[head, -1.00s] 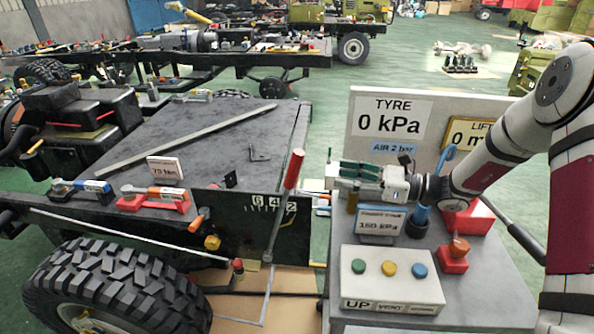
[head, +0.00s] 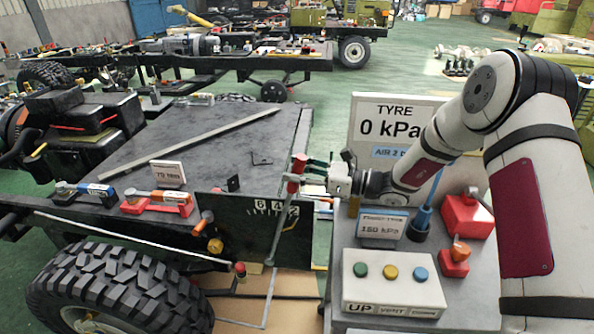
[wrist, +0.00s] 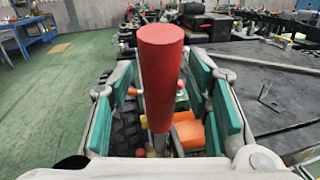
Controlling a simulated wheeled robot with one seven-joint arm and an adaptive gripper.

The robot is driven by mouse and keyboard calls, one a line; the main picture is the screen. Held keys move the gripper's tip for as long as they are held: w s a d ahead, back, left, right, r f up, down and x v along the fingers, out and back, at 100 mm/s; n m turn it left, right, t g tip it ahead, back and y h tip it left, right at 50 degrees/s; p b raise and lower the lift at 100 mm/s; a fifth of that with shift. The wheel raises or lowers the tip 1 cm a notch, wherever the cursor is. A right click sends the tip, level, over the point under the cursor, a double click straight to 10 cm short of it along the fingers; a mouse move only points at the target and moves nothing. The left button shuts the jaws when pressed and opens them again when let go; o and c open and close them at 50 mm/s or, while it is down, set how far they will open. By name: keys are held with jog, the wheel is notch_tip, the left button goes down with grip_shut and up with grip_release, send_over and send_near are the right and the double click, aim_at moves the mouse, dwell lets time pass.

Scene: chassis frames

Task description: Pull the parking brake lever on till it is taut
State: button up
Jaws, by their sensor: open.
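My gripper (head: 303,170) is at the upper part of the grip, reaching in from the right. In the wrist view the red grip (wrist: 160,62) stands between the open teal finger pads, with gaps on both sides. The lever's foot is hidden in the wrist view.
A bench with a button box (head: 391,285) stands right of the lever, below my arm. A large tyre (head: 118,285) is at lower left.

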jog(key=shift+a, duration=0.15)
jog(key=shift+c, duration=0.6)
grip_shut()
jog(key=shift+h, duration=0.6)
jog(key=a, duration=0.4)
jog(key=shift+w+r+p, duration=0.1)
jog(key=shift+r+p, duration=0.2)
jog(key=shift+r, duration=0.05)
jog(key=shift+o, duration=0.6)
grip_release()
jog(key=shift+d, duration=0.1)
